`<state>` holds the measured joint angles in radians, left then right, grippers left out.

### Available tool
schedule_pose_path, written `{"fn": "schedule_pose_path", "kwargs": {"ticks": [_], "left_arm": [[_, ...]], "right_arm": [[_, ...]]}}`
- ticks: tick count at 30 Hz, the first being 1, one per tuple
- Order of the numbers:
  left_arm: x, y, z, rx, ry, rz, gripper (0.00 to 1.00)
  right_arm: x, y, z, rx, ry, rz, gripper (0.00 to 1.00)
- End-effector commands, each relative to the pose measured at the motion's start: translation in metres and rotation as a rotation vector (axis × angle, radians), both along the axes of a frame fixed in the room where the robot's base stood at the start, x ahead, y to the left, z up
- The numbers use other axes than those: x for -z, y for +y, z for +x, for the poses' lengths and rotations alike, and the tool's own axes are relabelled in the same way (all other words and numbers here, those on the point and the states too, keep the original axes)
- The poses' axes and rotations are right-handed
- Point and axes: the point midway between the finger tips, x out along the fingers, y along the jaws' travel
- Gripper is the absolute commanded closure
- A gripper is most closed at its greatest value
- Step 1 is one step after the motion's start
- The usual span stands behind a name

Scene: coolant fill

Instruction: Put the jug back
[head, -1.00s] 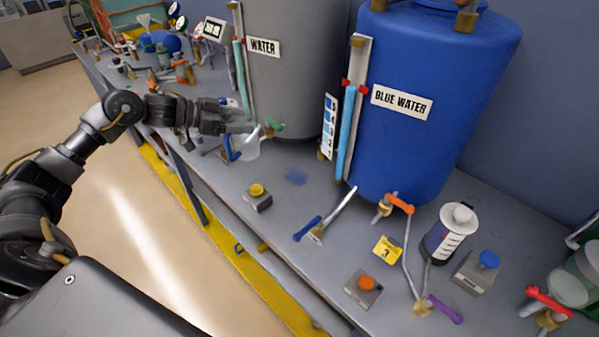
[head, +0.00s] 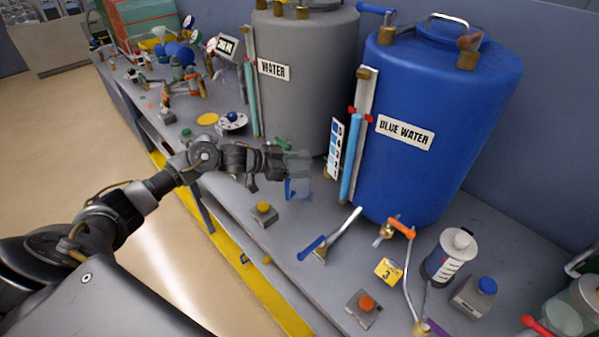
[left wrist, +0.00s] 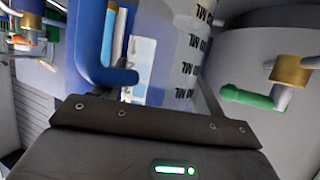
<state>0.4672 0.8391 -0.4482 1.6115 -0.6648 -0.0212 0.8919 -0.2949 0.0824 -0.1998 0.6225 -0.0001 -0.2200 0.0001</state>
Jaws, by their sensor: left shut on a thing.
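The jug (head: 302,168) is clear with a blue handle and shows on the bench in front of the gap between the grey and blue tanks. My left gripper (head: 284,162) is shut on it. In the left wrist view, the blue handle (left wrist: 92,45) rises at the left and the clear wall with dark volume marks (left wrist: 186,65) is close by. I cannot tell whether the jug's base touches the bench. The blue patch on the bench is hidden or blends with the jug and its handle. My right gripper is out of view.
The grey WATER tank (head: 308,95) with its green-handled tap (left wrist: 246,97) is close behind the jug. The BLUE WATER tank (head: 430,165) stands to the right. A yellow-button box (head: 264,214) and a blue-handled lever (head: 312,247) are in front of the jug.

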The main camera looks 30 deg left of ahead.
Motion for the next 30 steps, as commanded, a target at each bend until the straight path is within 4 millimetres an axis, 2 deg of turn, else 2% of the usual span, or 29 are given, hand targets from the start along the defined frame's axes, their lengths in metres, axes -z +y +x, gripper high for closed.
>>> {"fn": "schedule_pose_path", "kwargs": {"ticks": [8,10,17,28,29,30], "left_arm": [[0.008,-0.008,0.003,0.002,0.001,-0.001,0.73],[0.015,-0.013,0.005,0.001,0.002,-0.003,0.73],[0.042,-0.011,0.005,-0.001,0.000,0.002,0.73],[0.048,-0.011,0.004,0.001,-0.001,0.001,0.73],[0.047,-0.011,0.004,0.001,-0.001,0.001,0.27],[0.047,-0.011,0.004,0.001,-0.001,0.001,0.21]], "right_arm": [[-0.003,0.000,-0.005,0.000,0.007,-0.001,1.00],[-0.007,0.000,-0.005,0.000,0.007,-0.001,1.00],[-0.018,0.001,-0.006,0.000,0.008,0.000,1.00],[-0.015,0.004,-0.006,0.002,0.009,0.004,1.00],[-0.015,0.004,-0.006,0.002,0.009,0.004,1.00],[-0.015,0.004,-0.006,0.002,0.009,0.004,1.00]]}}
